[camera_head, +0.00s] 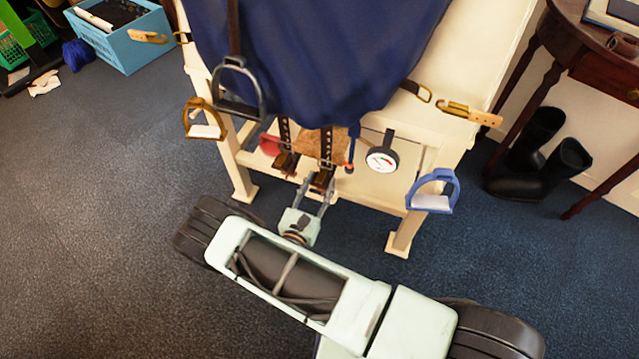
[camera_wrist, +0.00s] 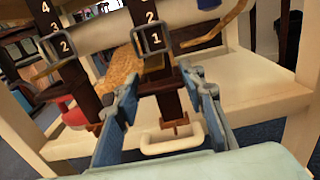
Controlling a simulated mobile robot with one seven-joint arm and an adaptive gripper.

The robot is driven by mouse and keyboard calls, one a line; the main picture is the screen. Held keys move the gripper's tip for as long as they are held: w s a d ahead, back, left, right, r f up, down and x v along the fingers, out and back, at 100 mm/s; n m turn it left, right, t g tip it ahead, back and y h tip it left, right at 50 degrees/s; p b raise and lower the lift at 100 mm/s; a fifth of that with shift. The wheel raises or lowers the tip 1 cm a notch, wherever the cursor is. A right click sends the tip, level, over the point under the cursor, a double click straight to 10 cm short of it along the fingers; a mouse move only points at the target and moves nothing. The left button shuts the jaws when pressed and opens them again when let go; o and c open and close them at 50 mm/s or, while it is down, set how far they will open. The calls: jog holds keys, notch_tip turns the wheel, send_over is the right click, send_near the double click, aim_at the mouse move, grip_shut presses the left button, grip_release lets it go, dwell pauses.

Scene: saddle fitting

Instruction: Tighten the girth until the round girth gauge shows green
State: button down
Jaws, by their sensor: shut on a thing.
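The round girth gauge (camera_head: 381,160) hangs on the front of the cream stand, right of the straps. Its white dial has red and green marks, but the needle is too small to read surely. Two dark girth straps hang at the front. In the wrist view the left strap (camera_wrist: 66,72) shows 2 in its metal buckle (camera_wrist: 64,46), and the right strap shows 1 in its buckle (camera_wrist: 152,40). My gripper (camera_wrist: 164,84) is shut on the right strap's brown lower part (camera_wrist: 168,104), below that buckle. A cream loop (camera_wrist: 172,139) shows between the fingers.
The cream stand (camera_head: 405,225) has legs on both sides of my gripper. A blue stirrup (camera_head: 433,190) hangs right, and brass (camera_head: 203,120) and dark (camera_head: 238,90) stirrups hang left.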

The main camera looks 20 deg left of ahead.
aim_at(324, 167)
jog(key=shift+r+p, duration=1.15)
jog(key=shift+r, duration=0.5)
jog(key=shift+f, duration=0.1)
jog(key=c, duration=1.2)
grip_release()
jog(key=shift+c, duration=0.2)
jog(key=shift+s, duration=0.15)
jog(key=s+a, duration=0.1)
jog(key=s, duration=1)
jog(key=shift+s+a, duration=0.2)
jog(key=shift+s, duration=0.2)
